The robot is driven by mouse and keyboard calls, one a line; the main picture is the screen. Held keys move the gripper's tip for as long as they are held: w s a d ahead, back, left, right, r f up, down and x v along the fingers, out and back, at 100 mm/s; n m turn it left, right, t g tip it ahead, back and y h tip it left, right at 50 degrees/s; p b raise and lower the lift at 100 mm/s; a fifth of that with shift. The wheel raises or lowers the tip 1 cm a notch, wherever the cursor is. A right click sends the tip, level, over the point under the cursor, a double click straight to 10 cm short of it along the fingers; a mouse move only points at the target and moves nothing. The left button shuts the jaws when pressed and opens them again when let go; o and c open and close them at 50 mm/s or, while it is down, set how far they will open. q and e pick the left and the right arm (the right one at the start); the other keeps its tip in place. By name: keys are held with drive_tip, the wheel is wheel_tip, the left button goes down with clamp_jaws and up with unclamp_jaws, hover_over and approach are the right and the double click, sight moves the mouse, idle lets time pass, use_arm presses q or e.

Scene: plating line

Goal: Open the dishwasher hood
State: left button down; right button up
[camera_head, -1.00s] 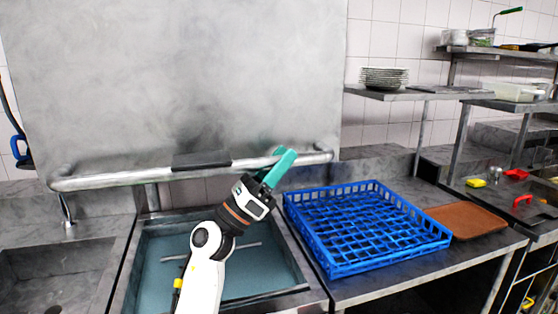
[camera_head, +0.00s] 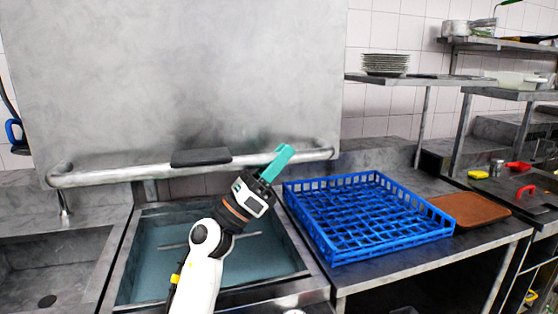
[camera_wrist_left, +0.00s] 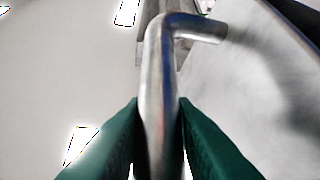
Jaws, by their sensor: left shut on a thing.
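The dishwasher hood (camera_head: 185,80) is a large grey metal box filling the upper left of the head view. A round metal handle bar (camera_head: 110,175) runs along its lower front. Below the bar, a blue-grey basin opens in the counter. My left gripper (camera_head: 277,163), with teal fingers, is at the right part of the bar. In the left wrist view the handle bar (camera_wrist_left: 160,95) passes between the two green fingers, near its bent end. The gripper is shut on it. My right gripper is not in view.
A blue dish rack (camera_head: 365,215) stands on the counter right of the basin, with a brown tray (camera_head: 470,209) beyond it. Plates (camera_head: 385,64) are stacked on a wall shelf. A sink (camera_head: 50,270) lies at the left.

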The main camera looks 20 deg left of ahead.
use_arm(q)
drive_tip(key=shift+f, duration=0.15)
drive_tip(key=c, duration=1.2)
unclamp_jaws()
drive_tip(key=b+v, duration=0.5)
drive_tip(key=v, duration=0.7)
